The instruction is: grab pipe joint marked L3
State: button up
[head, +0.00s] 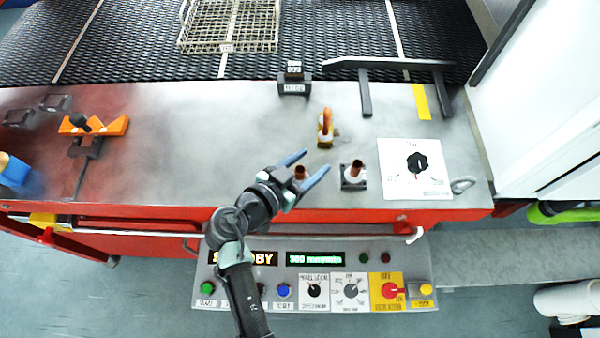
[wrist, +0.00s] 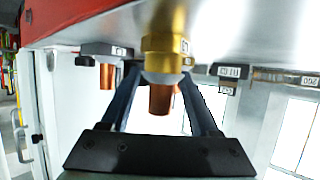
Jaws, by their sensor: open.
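In the head view, a copper-topped pipe joint (head: 300,172) stands near the front edge of the grey worktop. My gripper (head: 313,165) is open, with one blue finger on each side of that joint. The wrist view, which looks upside down, shows a brass and copper joint (wrist: 163,45) large in front of my open gripper (wrist: 158,75). I cannot tell whether the fingers touch it. A second copper joint (head: 354,169) stands in a dark holder to the right. A brass and copper elbow (head: 326,127) stands farther back. I cannot read an L3 mark on any joint.
A white card with a black knob (head: 415,167) lies right of the joints. A labelled dark block (head: 294,82) and a black bar stand (head: 388,68) are behind. An orange clamp (head: 93,125) is at left. A wire basket (head: 230,28) sits on the mesh belt (head: 130,45).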

grip_shut()
jog(key=shift+r, duration=0.1)
dwell(0.5)
